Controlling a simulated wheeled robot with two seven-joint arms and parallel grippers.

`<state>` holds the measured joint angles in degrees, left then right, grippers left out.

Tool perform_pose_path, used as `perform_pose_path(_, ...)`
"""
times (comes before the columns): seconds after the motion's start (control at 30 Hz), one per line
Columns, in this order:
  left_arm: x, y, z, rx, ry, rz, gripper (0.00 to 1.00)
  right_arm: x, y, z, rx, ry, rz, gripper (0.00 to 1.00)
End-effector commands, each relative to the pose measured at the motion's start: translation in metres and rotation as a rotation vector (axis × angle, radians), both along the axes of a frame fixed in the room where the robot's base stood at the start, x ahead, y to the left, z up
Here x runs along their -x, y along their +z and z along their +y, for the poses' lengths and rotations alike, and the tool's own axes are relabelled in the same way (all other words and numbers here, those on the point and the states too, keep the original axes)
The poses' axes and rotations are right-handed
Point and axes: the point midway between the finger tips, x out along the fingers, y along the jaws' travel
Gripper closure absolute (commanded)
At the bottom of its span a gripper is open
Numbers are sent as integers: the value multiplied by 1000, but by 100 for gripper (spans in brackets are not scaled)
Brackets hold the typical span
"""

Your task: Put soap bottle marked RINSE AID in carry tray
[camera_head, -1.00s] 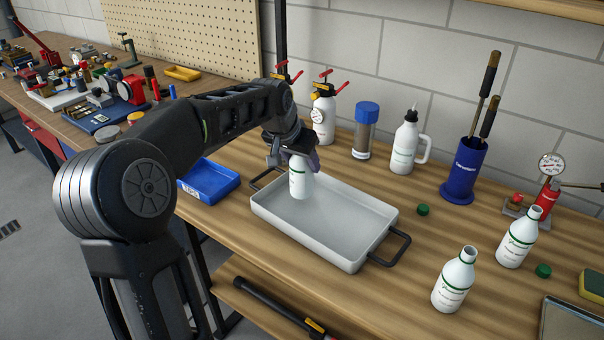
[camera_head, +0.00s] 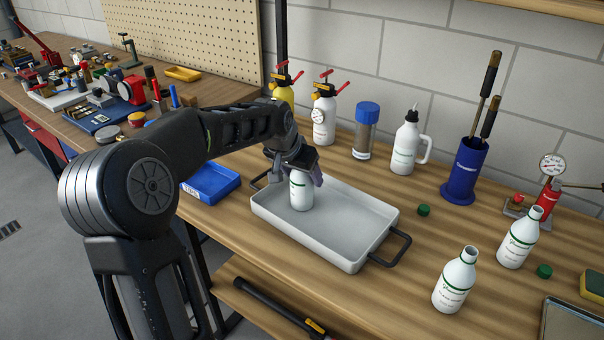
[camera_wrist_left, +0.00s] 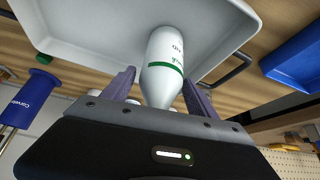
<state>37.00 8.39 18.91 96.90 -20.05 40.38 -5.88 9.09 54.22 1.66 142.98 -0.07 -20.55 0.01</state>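A white bottle with a green band (camera_head: 301,192) stands roughly upright in the left part of the grey carry tray (camera_head: 345,262). In the left wrist view the bottle (camera_wrist_left: 165,68) shows small print that seems to end in AID; the rest is not readable. My left gripper (camera_head: 298,174) is over the bottle's top. Its two purple fingers (camera_wrist_left: 159,78) lie on either side of the bottle's neck and shoulder and look closed on it, with at most a thin gap at one side. The bottle's base seems to be at the tray floor. My right gripper is not in view.
A blue bin (camera_head: 210,183) is left of the tray. Two similar white bottles (camera_head: 455,280) (camera_head: 519,238) stand to the right, with green caps (camera_head: 423,210) nearby. The tray's right part is empty.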

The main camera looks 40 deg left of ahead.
Motion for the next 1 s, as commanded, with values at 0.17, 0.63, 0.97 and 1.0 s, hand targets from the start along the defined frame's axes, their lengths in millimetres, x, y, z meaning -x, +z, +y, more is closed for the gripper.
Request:
perform_pose_path(0.17,0,0,0,0,0,0,25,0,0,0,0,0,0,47)
perform_pose_path(0.63,12,26,-1,-3,1,-3,25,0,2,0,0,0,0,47)
perform_pose_path(0.97,46,85,-6,-2,2,-5,25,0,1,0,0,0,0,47)
perform_pose_path(1.0,49,91,-6,-2,1,-3,25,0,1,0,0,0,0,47)
